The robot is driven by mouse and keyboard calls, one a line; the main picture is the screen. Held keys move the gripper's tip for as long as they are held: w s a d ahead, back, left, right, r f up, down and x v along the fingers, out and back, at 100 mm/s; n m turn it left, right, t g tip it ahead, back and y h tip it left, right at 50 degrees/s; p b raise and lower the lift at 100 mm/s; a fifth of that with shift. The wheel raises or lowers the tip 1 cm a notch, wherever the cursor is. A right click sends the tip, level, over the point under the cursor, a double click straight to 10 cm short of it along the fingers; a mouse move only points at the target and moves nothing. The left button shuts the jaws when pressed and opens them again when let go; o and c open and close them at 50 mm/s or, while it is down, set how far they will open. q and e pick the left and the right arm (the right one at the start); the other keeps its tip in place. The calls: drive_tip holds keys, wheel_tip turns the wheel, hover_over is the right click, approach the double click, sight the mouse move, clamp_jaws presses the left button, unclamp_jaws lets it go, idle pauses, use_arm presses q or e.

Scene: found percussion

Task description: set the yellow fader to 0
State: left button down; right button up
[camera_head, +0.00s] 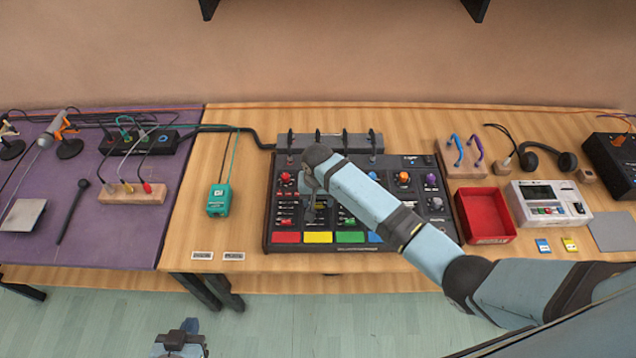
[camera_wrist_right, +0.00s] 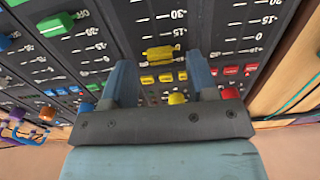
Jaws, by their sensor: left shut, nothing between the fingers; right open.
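The mixer (camera_head: 270,243) with coloured knobs, faders and pads lies in the middle of the table. In the right wrist view the yellow fader (camera_wrist_right: 160,53) is a ridged cap on a dark panel, close to a mark that looks like 0. My right gripper (camera_wrist_right: 160,72) is open, pointing down at the mixer, with one finger on each side of the yellow column; the cap sits around the fingertips, and I cannot tell whether they touch it. In the head view my right gripper (camera_head: 312,208) and forearm hide the fader. My left gripper (camera_head: 180,345) is shut and empty, low in front of the table.
Green (camera_wrist_right: 56,24) and blue faders lie left of the yellow one; a red button row (camera_wrist_right: 231,70) is on the right. A red tray (camera_head: 484,217) and a white device (camera_head: 548,204) stand right of the mixer.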

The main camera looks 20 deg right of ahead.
sight(318, 204)
wheel_tip(318, 204, up, 12)
drive_tip(key=shift+b, duration=0.45)
